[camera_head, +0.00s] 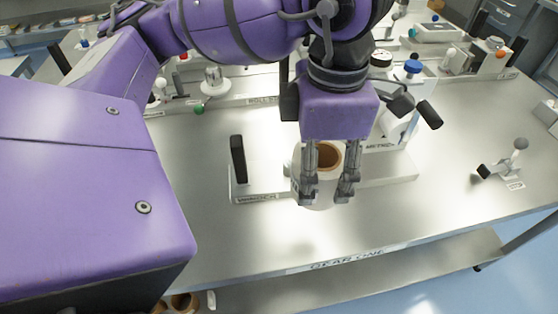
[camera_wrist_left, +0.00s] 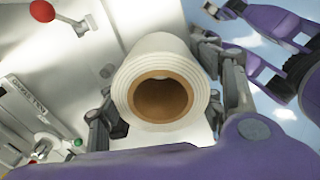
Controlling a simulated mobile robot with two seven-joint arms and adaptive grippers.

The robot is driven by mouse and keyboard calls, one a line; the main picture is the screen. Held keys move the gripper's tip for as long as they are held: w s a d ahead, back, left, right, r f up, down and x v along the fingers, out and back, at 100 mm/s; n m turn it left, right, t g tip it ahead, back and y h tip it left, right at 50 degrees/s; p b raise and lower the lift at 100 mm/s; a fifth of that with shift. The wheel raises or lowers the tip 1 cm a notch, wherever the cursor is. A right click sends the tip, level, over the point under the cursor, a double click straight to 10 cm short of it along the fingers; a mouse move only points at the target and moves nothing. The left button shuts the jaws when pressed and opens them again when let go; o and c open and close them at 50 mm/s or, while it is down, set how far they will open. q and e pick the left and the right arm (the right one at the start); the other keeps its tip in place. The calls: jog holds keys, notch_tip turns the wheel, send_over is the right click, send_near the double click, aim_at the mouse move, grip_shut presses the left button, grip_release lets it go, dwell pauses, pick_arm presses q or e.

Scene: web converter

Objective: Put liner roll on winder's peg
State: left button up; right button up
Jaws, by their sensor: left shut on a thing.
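My left gripper (camera_head: 328,192) is shut on the liner roll (camera_head: 318,190), a thick white roll with a brown core. It holds the roll above the bench, one finger on each side. In the left wrist view the roll (camera_wrist_left: 165,45) faces the camera, its open core in the middle. The left gripper's fingers (camera_wrist_left: 170,105) sit at its two sides. The winder (camera_head: 257,197) is a low, pale, labelled base behind and around the roll, with an upright black handle (camera_head: 238,158) at its left. I cannot make out its peg; the gripper and roll cover that part.
The metal bench (camera_head: 210,235) is clear in front of the roll. A white unit with a blue knob (camera_head: 413,67) stands close behind to the right. A small lever device (camera_head: 515,150) is at the right. Several knobbed fixtures line the back.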

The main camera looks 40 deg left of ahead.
pick_arm(q)
jog(key=n, duration=0.1)
send_over(289, 163)
jog(key=f, duration=0.5)
jog(key=d+f, duration=0.1)
jog(key=f, duration=0.2)
jog(key=shift+s+p, duration=0.35)
jog(key=shift+s, duration=0.05)
jog(key=shift+w+a+f, duration=0.2)
jog(key=shift+a+f, duration=0.1)
jog(key=shift+f, duration=0.15)
jog(key=shift+w+a+f, duration=0.1)
jog(key=shift+f, duration=0.85)
jog(key=shift+w+a+f, duration=0.1)
jog(key=shift+f, duration=0.8)
jog(key=shift+s+f, duration=0.1)
jog(key=shift+f, duration=0.1)
jog(key=o, duration=1.4)
